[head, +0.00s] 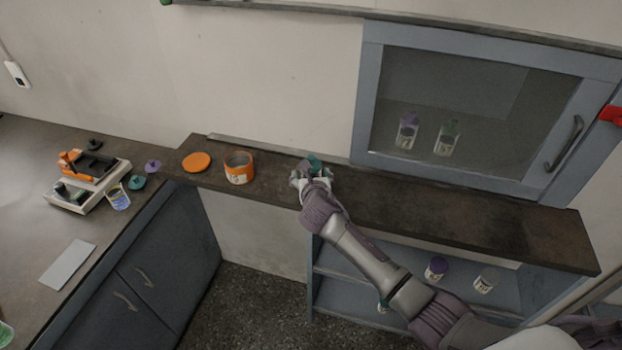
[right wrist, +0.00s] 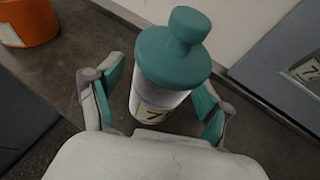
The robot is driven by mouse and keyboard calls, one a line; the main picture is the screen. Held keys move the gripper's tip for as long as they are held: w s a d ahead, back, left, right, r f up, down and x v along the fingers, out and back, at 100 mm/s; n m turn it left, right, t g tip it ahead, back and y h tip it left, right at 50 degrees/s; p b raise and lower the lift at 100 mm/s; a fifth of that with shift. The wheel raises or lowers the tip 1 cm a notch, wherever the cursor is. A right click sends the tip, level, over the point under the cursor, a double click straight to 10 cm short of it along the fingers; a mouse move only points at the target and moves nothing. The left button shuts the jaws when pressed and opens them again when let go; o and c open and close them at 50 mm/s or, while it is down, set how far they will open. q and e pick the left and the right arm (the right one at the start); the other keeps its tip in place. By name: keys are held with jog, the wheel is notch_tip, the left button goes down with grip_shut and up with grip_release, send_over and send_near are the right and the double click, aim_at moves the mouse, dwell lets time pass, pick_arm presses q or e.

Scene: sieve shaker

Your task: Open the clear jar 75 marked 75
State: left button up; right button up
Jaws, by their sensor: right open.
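The clear jar (right wrist: 147,105) stands upright on the dark counter in the right wrist view. Its teal knobbed lid (right wrist: 174,52) sits on top, and its label shows a 7; the rest of the label is hidden. My right gripper (right wrist: 157,90) is open, with one teal-padded finger on each side of the jar below the lid; I cannot tell whether a finger touches it. In the head view the right gripper (head: 312,181) covers most of the jar, and the teal lid (head: 315,161) shows just behind it. My left gripper is not in view.
An open orange jar (head: 239,174) and an orange lid (head: 196,162) are left on the counter. A glass-front cabinet (head: 392,38) holds two jars. Jars (head: 437,269) stand on the shelf below. A balance-like device (head: 87,182) stands on the left bench. The counter's right part is clear.

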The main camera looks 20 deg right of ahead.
aim_at(314, 163)
jog(key=shift+w, duration=0.1)
jog(key=c, duration=1.3)
jog(key=shift+c, duration=0.2)
jog(key=shift+r, duration=0.45)
jog(key=r, duration=0.3)
jog(key=shift+d+r, duration=0.35)
jog(key=s+d+r+b, duration=0.1)
jog(key=s+d+r, duration=0.4)
jog(key=d, duration=0.4)
jog(key=shift+s+d+r, duration=0.35)
jog(key=shift+r, duration=0.4)
jog(key=o, duration=0.7)
jog(key=shift+c, duration=0.2)
grip_shut()
